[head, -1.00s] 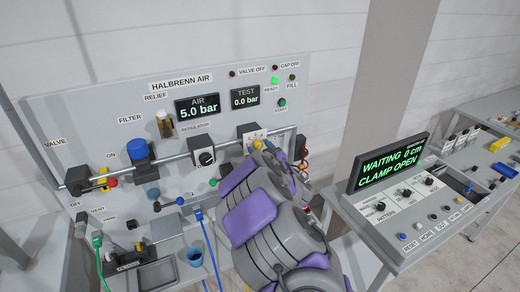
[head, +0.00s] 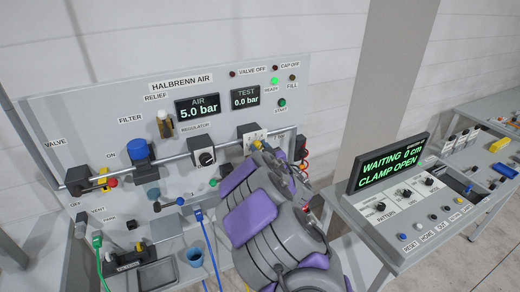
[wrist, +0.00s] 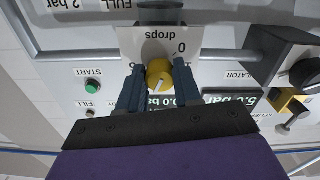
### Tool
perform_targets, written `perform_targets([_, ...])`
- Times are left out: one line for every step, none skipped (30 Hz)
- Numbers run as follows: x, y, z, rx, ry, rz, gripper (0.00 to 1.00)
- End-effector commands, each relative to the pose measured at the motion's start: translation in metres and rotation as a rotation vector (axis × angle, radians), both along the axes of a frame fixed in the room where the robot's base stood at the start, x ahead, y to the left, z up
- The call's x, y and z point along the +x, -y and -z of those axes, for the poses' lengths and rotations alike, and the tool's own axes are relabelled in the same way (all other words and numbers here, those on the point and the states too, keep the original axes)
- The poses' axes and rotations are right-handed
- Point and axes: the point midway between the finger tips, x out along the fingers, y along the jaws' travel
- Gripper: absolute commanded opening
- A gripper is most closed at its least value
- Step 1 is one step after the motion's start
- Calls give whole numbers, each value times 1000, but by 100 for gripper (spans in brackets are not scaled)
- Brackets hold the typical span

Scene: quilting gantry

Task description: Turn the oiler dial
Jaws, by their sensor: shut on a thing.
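The oiler dial (wrist: 159,74) is a small yellow knob with a pointer mark, on a white plate (wrist: 185,42) that reads "drops" and "0", upside down in the wrist view. My gripper (wrist: 160,80) has one dark finger on each side of the dial and is shut on it. In the head view the oiler plate (head: 252,134) shows at the right end of the pipe, just beyond my gripper (head: 262,150). My arm and fingers hide the dial there.
The black regulator knob (head: 206,157) is close left of the oiler. The green START button (head: 282,103) is above right. The air display (head: 198,107) reads 5.0 bar. A console screen (head: 392,162) at right reads "WAITING 0 cm CLAMP OPEN".

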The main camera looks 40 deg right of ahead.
Motion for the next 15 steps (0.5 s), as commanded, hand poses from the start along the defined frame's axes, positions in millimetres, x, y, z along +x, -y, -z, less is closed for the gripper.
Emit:
perform_targets([0,1,0,-16,-3,1,3])
perform_targets([0,1,1,-32,-5,1,3])
perform_targets([0,1,1,-64,-13,1,3])
perform_targets([0,1,1,-92,-19,1,3])
perform_targets([0,1,1,-125,-26,1,3])
perform_targets([0,1,1,-172,-35,1,3])
perform_targets([0,1,1,-207,-43,0,3])
perform_targets([0,1,1,-241,-51,0,3])
perform_targets([0,0,1,-282,-61,0,3])
perform_targets([0,0,1,-310,-68,-1,3])
perform_targets([0,0,0,-333,-74,-1,2])
perform_targets([0,0,0,-358,-80,-1,3])
perform_targets([0,0,0,-373,-84,-1,3])
perform_targets([0,0,0,-384,-87,-1,3])
perform_targets([0,0,-1,-392,-90,0,3])
